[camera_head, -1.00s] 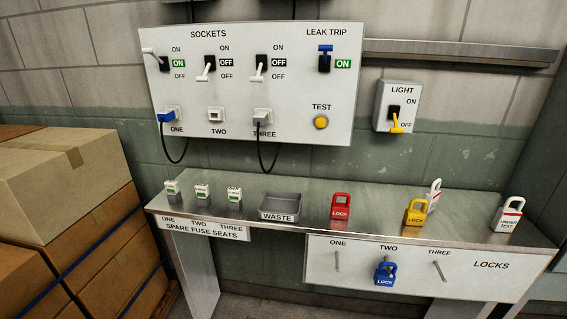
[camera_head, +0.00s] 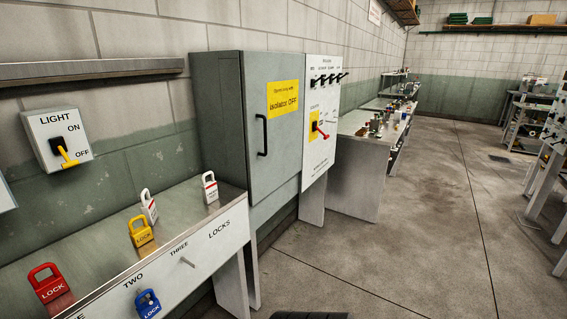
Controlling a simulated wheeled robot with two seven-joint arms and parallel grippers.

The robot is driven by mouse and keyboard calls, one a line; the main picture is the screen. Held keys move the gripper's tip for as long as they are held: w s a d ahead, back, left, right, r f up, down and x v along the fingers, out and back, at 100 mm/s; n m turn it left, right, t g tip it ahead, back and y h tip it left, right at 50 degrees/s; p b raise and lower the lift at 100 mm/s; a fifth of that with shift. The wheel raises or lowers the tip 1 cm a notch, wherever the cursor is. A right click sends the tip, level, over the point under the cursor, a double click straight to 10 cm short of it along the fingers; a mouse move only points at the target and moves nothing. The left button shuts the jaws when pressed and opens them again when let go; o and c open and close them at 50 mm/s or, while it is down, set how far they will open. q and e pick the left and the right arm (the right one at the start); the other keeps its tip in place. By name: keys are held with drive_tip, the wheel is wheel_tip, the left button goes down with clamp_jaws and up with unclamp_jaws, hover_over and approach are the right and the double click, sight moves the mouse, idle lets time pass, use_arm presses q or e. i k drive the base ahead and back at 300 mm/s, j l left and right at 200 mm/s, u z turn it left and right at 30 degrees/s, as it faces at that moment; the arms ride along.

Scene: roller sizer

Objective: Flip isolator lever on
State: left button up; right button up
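The isolator lever (camera_head: 321,131) has a red handle and sits on a yellow plate (camera_head: 314,122) on a white control panel (camera_head: 322,150). The handle slants down to the right. The small lettering by it is too small to read. The cabinet door looks shut. Neither of my grippers shows in the view.
A light switch (camera_head: 62,150) with a yellow lever is at left. The steel bench (camera_head: 95,235) holds red, yellow and white padlocks; a blue padlock (camera_head: 147,303) hangs at its front. Several black levers (camera_head: 328,79) top the panel. The floor (camera_head: 400,240) right of the cabinet is open.

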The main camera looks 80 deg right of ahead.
sight(327, 136)
drive_tip(key=z, duration=2.85)
drive_tip(key=i+z, duration=0.25)
drive_tip(key=z, duration=0.25)
drive_tip(key=i+j+z, duration=0.2)
drive_tip(key=z, duration=0.3)
drive_tip(key=i+j+z, duration=0.1)
drive_tip(key=i+j, duration=0.45)
drive_tip(key=j, duration=0.2)
drive_tip(key=i+j+z, duration=0.15)
drive_tip(key=i+j, duration=0.15)
drive_tip(key=i+j+z, duration=0.1)
drive_tip(key=i+j, duration=0.15)
drive_tip(key=j, duration=0.2)
drive_tip(key=i+j+z, duration=0.1)
drive_tip(key=i+j, duration=0.15)
drive_tip(key=j, duration=0.2)
